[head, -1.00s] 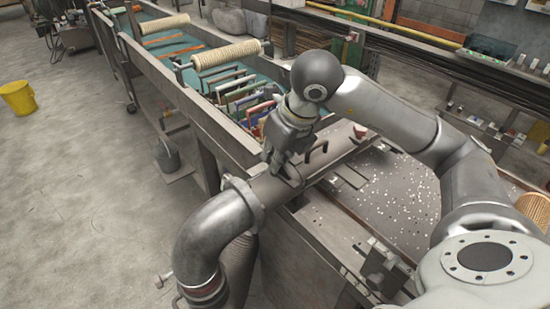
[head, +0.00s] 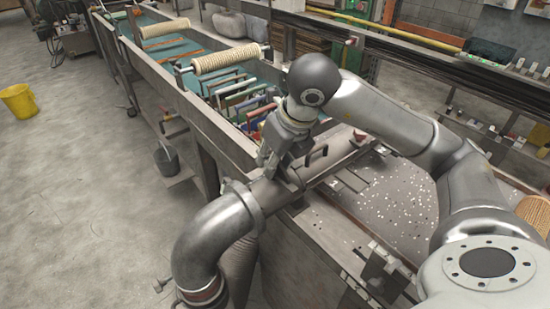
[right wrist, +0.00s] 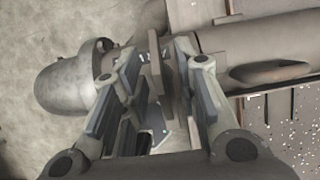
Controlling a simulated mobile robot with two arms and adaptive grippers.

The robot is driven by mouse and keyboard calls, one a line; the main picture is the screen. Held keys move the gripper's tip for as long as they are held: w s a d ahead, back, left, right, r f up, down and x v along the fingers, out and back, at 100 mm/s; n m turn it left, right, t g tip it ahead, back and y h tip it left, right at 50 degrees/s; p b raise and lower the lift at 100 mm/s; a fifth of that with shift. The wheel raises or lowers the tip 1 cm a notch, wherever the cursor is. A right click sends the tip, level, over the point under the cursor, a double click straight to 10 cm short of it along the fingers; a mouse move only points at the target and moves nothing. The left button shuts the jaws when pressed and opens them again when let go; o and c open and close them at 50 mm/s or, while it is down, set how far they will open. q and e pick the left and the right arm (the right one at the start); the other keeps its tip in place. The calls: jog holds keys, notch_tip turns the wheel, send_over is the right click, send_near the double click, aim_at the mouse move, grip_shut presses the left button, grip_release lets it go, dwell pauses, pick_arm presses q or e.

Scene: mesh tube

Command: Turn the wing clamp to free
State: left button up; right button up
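A grey steel tube (head: 320,165) ends in a large elbow (head: 205,235) at its lower left. A thin upright wing plate of the wing clamp (right wrist: 168,72) shows at the joint in the right wrist view. My right gripper (head: 272,168) reaches down to this joint from above. In the right wrist view its two fingers (right wrist: 163,75) are apart, one on each side of the plate. I cannot tell whether either finger touches it. The clamp is mostly hidden by the gripper in the head view. My left gripper is out of view.
A dark handle (head: 317,155) stands on the tube close to the right gripper. A long trough (head: 190,100) with coloured frames and rollers runs behind. A speckled bench top (head: 385,200) lies to the right.

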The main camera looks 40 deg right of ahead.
aim_at(289, 185)
jog(key=shift+r, duration=0.15)
jog(key=v, duration=1.1)
jog(key=shift+s+r, duration=0.15)
jog(key=shift+r, duration=0.2)
